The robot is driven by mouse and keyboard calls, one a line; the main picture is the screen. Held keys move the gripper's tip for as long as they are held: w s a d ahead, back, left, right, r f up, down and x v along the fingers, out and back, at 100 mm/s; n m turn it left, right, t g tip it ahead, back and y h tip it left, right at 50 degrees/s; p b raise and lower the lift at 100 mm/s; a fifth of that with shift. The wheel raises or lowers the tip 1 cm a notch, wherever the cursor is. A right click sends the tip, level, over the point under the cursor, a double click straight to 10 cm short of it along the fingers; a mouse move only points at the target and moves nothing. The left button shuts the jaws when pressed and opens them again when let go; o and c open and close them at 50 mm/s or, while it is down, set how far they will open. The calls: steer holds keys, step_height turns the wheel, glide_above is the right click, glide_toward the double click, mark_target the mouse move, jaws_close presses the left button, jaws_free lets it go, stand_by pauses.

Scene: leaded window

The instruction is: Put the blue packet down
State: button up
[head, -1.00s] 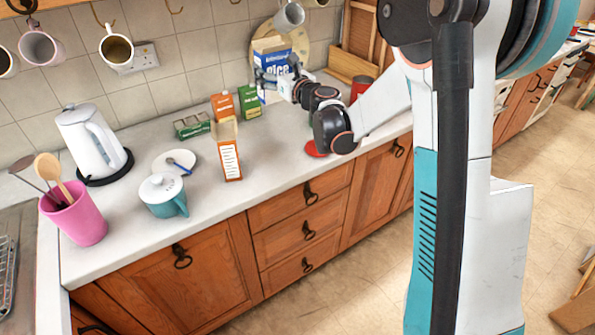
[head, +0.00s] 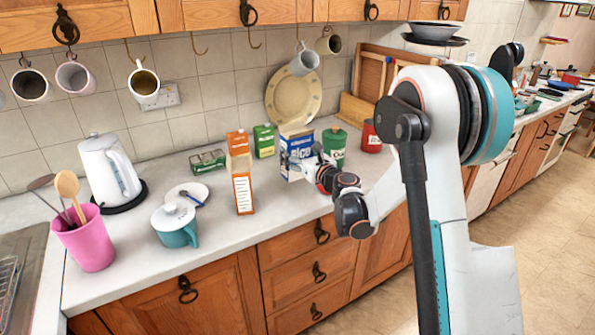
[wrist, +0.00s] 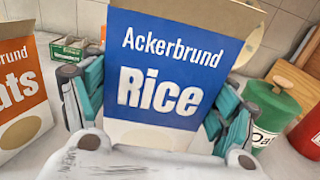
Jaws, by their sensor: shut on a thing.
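The blue packet is a blue and white rice box (head: 298,146) with an open top flap. It stands upright over the worktop, toward the wall. In the wrist view the box (wrist: 165,70) fills the middle, with its label facing me. My gripper (head: 315,168) is shut on it, one finger at each side; the fingers also show in the wrist view (wrist: 155,102). The box's lower edge is hidden behind my gripper in the wrist view. It looks at or close to the worktop, but I cannot tell whether it touches.
On the worktop (head: 225,225), an orange carton (head: 241,180) and a green box (head: 264,141) stand left of the packet. A green canister (head: 334,147) and red tin (head: 371,138) stand close on its right. A plate (head: 293,97) leans behind. A teal pot (head: 175,225) is front left.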

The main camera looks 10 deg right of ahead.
steer(key=shift+f+b, duration=0.8)
steer(key=shift+f, duration=1.7)
steer(key=shift+f, duration=0.15)
steer(key=o, duration=1.4)
steer(key=shift+o, duration=0.2)
